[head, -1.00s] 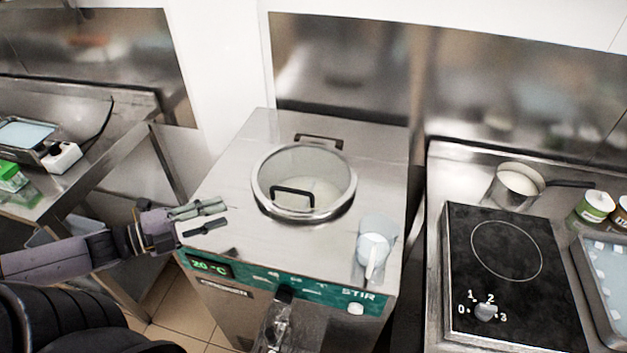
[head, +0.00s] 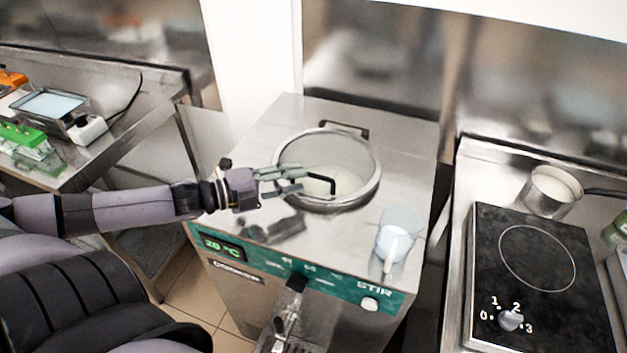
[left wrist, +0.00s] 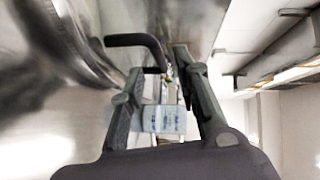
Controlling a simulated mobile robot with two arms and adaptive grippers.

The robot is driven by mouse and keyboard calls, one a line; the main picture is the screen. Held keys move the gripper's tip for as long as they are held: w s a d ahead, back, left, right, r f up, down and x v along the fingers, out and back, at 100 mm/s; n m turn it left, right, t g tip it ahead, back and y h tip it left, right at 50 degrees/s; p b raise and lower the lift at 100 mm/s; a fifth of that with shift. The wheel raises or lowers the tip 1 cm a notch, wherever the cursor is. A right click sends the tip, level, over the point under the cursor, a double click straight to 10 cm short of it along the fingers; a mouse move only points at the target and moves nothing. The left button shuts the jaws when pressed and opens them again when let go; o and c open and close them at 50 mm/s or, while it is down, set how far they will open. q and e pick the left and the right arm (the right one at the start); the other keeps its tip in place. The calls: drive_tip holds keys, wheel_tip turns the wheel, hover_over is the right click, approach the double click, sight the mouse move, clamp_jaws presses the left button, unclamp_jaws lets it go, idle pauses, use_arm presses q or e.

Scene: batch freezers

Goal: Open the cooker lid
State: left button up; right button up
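The cooker is a steel machine (head: 262,150) with a round, clear, metal-rimmed lid (head: 290,150) lying over its top opening. Pale content shows through the lid. A black bar handle (head: 326,179) stands on the lid's near side. My left gripper (head: 302,180) is open, its fingertips over the lid's left edge and close to the handle. In the left wrist view, the handle (left wrist: 135,40) reaches to the space between the open fingers (left wrist: 157,68). I cannot tell whether they touch it. My right gripper is not in view.
A green control panel (head: 320,283) and spout are at the front. To the right are a black hotplate (head: 540,290) and a saucepan (head: 552,192).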

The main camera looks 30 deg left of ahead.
sight(314, 174)
use_arm(q)
drive_tip(key=shift+b+x, duration=0.7)
drive_tip(key=shift+x, duration=2)
drive_tip(key=shift+c, duration=0.2)
clamp_jaws()
